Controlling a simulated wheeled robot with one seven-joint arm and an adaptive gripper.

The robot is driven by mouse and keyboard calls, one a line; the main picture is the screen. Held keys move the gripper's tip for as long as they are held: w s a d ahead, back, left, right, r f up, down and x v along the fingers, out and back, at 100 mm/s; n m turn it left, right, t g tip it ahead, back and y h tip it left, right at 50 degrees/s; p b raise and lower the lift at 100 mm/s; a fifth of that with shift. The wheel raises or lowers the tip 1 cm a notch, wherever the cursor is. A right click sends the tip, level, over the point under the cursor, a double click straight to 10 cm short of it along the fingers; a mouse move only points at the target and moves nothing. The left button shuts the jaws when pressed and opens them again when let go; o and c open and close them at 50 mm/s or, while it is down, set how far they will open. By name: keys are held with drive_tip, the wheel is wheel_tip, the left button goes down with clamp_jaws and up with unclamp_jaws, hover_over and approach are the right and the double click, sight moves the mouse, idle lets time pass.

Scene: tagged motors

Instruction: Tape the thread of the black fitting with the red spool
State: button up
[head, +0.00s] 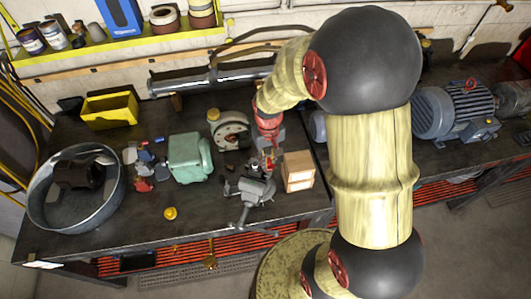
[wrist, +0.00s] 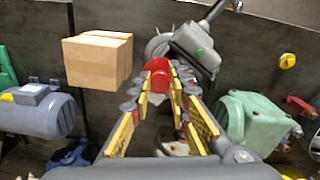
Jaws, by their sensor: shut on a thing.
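My gripper (head: 268,150) is above the bench beside the grey vise (head: 252,189), with the arm reaching down from the right. In the wrist view the fingers of my gripper (wrist: 158,88) have yellow pads and are closed on a red round thing, which looks like the red spool (wrist: 157,66). The vise also shows just beyond it in the wrist view (wrist: 196,48). Whether the spool touches the vise or a fitting, I cannot tell. A black pipe-like piece (head: 79,173) lies in a round metal pan at the left; I cannot tell whether it is the black fitting.
A cardboard box (head: 298,172) stands right of the vise. A green motor (head: 189,158), a round metal pan (head: 42,207) and a yellow bin (head: 108,111) are to the left. Large grey-blue motors (head: 470,107) stand at right. The bench's front left is mostly clear.

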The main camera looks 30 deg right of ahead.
drive_tip(key=shift+s+a, duration=0.5)
drive_tip(key=shift+s, duration=0.15)
drive_tip(key=a, duration=0.1)
drive_tip(key=s+a, duration=0.1)
drive_tip(key=a, duration=0.1)
drive_tip(key=shift+a, duration=0.25)
drive_tip(key=shift+w+a, duration=0.15)
drive_tip(key=shift+a, duration=0.4)
drive_tip(key=shift+w+a, duration=0.15)
drive_tip(key=shift+a, duration=0.35)
drive_tip(key=shift+w+a, duration=0.75)
drive_tip(key=shift+w, duration=0.1)
drive_tip(key=shift+w+a, duration=0.15)
drive_tip(key=shift+w, duration=0.4)
drive_tip(key=shift+w+a, duration=0.15)
drive_tip(key=shift+w, duration=0.4)
wheel_tip(320, 180, up, 6)
drive_tip(key=w+p, duration=0.2)
drive_tip(key=p, duration=0.1)
drive_tip(key=shift+w+d, duration=0.2)
drive_tip(key=shift+d, duration=0.15)
